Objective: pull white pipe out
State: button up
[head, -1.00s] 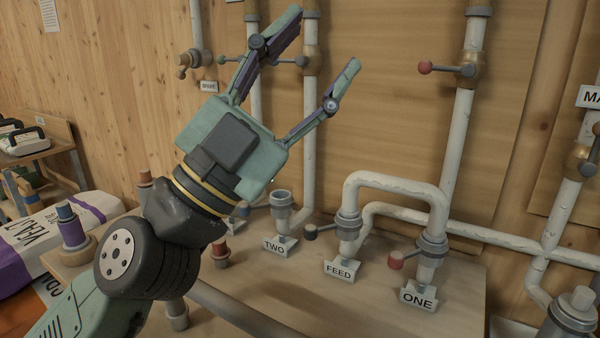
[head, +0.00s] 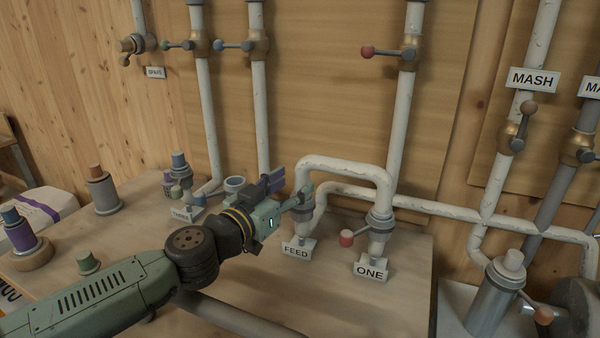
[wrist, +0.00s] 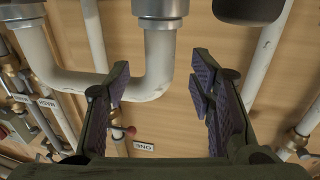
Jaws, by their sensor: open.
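The white pipe (head: 345,165) is an upside-down U. The left finger overlaps the bend. No finger is seen closed on the pipe, and contact cannot be told. My gripper hides part of the FEED collar.
A red-knobbed lever (head: 347,239) sticks out beside the ONE collar. Another white pipe (head: 440,209) runs behind the U pipe. Vertical pipes with valves stand at the back wall. The bench (head: 330,300) is bare in front of the signs.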

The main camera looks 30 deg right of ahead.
aim_at(297, 179)
jog(key=shift+p+x, duration=0.5)
jog(key=shift+x, duration=1.9)
jog(key=shift+c, duration=0.5)
grip_shut()
